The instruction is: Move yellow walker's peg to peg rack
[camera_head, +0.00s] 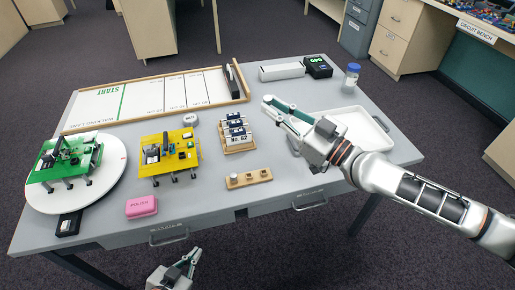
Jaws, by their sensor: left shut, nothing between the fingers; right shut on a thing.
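The yellow walker (168,155) stands on the grey table at centre left, with dark parts on its yellow board. Its peg cannot be made out there. A low wooden strip with small knobs, which looks like the peg rack (241,182), lies near the table's front edge, right of the walker. My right gripper (267,109) is above the table, behind and right of the strip. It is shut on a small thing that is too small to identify. My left gripper (194,256) is shut and empty, low in front of the table.
A green walker (62,160) stands on a white turntable (108,183) at left. A wooden block holder (240,149), a pink eraser-like block (141,206) and a white round thing (190,119) are nearby. A white tray (378,143) lies under my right arm. A walking lane (145,97) lies behind.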

